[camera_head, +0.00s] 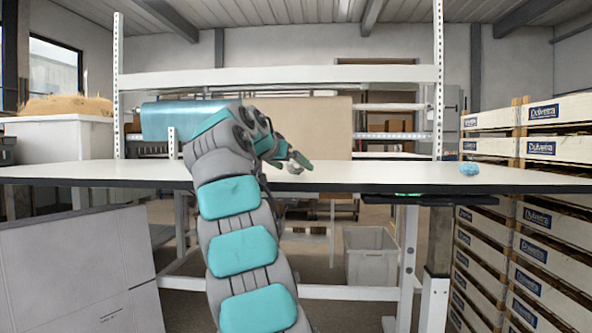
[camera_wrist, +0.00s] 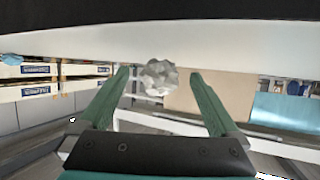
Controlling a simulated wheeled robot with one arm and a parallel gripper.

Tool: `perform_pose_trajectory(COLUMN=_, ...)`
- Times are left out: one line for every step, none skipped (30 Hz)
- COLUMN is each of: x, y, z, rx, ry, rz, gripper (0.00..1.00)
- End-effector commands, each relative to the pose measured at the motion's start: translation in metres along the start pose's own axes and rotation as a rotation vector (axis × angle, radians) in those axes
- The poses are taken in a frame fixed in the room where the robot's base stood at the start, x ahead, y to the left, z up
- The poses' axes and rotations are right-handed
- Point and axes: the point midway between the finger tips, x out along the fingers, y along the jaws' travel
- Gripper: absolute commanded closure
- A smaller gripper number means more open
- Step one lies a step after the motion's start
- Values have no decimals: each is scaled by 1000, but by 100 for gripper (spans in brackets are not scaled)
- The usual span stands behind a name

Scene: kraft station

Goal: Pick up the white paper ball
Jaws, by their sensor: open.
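The white paper ball (camera_head: 295,169) is a small crumpled whitish lump on the white tabletop (camera_head: 400,173), partly hidden behind my gripper in the head view. In the wrist view, the crumpled ball (camera_wrist: 158,77) shows grey-white between the tips of the two green fingers. My gripper (camera_head: 299,161) is low over the table, beside the ball. Its fingers also show in the wrist view (camera_wrist: 159,73), spread apart with a gap on each side of the ball. The wrist picture is upside down, with the tabletop at the top. I cannot tell how far the fingers reach past the ball.
A blue crumpled ball (camera_head: 469,169) lies on the table at the right. A blue roll (camera_head: 165,120) and a brown paper roll (camera_head: 318,128) hang behind the table. Stacked crates (camera_head: 550,150) stand at right. A grey bin (camera_head: 371,256) is below. The tabletop's right part is mostly clear.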

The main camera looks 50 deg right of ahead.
Motion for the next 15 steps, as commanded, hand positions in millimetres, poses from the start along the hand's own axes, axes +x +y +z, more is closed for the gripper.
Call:
perform_pose_trajectory(x=10, y=2, z=2, rx=0, ry=-2, rz=3, gripper=2)
perform_pose_trajectory(x=13, y=1, z=1, rx=1, ry=-2, rz=2, gripper=2)
perform_pose_trajectory(x=18, y=1, z=0, rx=1, ry=-1, rz=2, gripper=2)
perform_pose_trajectory(x=20, y=1, z=0, rx=1, ry=0, rz=1, gripper=2)
perform_pose_trajectory(x=22, y=1, z=0, rx=1, ry=0, rz=1, gripper=2)
perform_pose_trajectory(x=24, y=1, z=0, rx=1, ry=1, rz=1, gripper=2)
perform_pose_trajectory(x=25, y=1, z=0, rx=1, ry=1, rz=0, gripper=2)
perform_pose_trajectory(x=25, y=1, z=-1, rx=1, ry=1, rz=0, gripper=2)
perform_pose_trajectory(x=25, y=1, z=0, rx=1, ry=1, rz=0, gripper=2)
perform_pose_trajectory(x=25, y=1, z=0, rx=1, ry=1, rz=0, gripper=2)
perform_pose_trajectory(x=25, y=1, z=0, rx=1, ry=1, rz=0, gripper=2)
perform_pose_trajectory(x=25, y=1, z=0, rx=1, ry=1, rz=0, gripper=2)
perform_pose_trajectory(x=25, y=1, z=0, rx=0, ry=1, rz=0, gripper=5)
perform_pose_trajectory(x=25, y=1, z=0, rx=0, ry=1, rz=1, gripper=8)
perform_pose_trajectory(x=25, y=1, z=0, rx=0, ry=1, rz=1, gripper=12)
